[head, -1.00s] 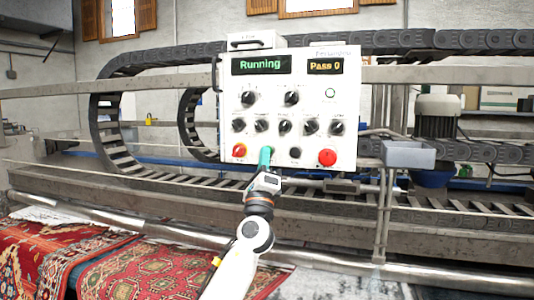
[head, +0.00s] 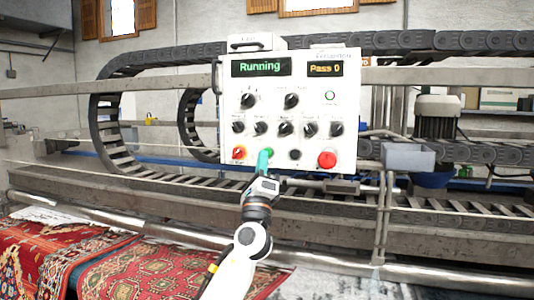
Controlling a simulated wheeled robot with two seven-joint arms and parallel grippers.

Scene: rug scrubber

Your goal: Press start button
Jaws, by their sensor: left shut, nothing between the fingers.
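The white control panel (head: 345,110) stands upright in the middle of the head view. Its left display reads "Running" in green (head: 260,67) and its right display reads "Pass 0". A green button (head: 268,152) shows in the panel's bottom row, just above the tip of my left gripper (head: 264,158). The gripper is shut and empty, its teal fingers pointing up at the panel. The fingers cover the lower part of the button, and I cannot tell whether they touch it. My right gripper is not in view.
Black knobs sit above. A grey box (head: 408,156) stands right of the panel. Metal rails cross behind, and red patterned rugs (head: 130,268) lie below.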

